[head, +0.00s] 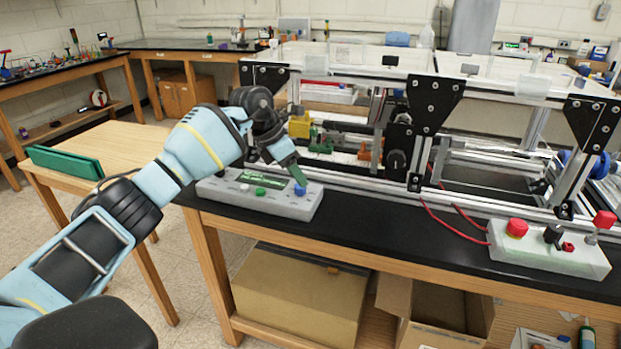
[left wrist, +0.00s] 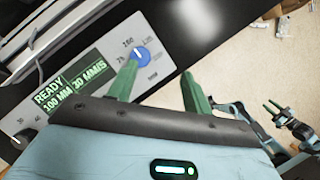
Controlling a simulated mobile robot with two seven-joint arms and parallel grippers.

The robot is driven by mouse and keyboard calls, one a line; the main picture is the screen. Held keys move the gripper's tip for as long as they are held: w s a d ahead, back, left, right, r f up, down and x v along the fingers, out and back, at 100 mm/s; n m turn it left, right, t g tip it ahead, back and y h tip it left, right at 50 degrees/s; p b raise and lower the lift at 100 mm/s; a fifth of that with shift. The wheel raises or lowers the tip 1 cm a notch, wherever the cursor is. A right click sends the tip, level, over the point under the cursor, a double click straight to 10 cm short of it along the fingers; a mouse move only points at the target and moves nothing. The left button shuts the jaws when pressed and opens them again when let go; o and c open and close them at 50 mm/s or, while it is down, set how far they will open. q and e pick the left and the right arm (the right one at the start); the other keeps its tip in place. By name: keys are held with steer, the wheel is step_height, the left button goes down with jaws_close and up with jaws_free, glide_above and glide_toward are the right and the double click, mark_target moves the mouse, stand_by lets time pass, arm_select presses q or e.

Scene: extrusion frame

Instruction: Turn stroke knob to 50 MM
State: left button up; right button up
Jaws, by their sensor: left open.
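The control box (head: 225,190) is a pale box on the black bench. Its blue knob (left wrist: 141,56) has printed marks including 100 beside it and seems to be the stroke knob. A white line on it points roughly toward 100. One finger overlaps the knob's edge in the picture; contact cannot be told. In the head view, this gripper (head: 297,178) is right at the blue knob (head: 300,190). My right gripper (left wrist: 273,106) shows small and far off.
The extrusion frame (head: 340,188) stands just behind the box. A second box (head: 550,255) with red buttons lies at the right, joined by red cables. Bare black bench (head: 390,225) lies between the boxes.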

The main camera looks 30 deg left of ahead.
mark_target(298, 186)
arm_select(q)
steer(key=shift+y, duration=0.5)
steer(key=w+f, duration=0.1)
steer(key=f, duration=0.1)
steer(key=w+a+f, duration=0.1)
steer(key=f, duration=0.1)
steer(key=shift+w+a+f, duration=0.1)
steer(key=shift+w, duration=0.2)
steer(key=shift+w+f, duration=0.15)
steer(key=shift+f, duration=0.25)
arm_select(e)
steer(key=shift+s+f, duration=0.15)
steer(key=shift+f, duration=0.15)
arm_select(q)
steer(key=c, duration=1)
arm_select(e)
steer(key=shift+r, duration=0.15)
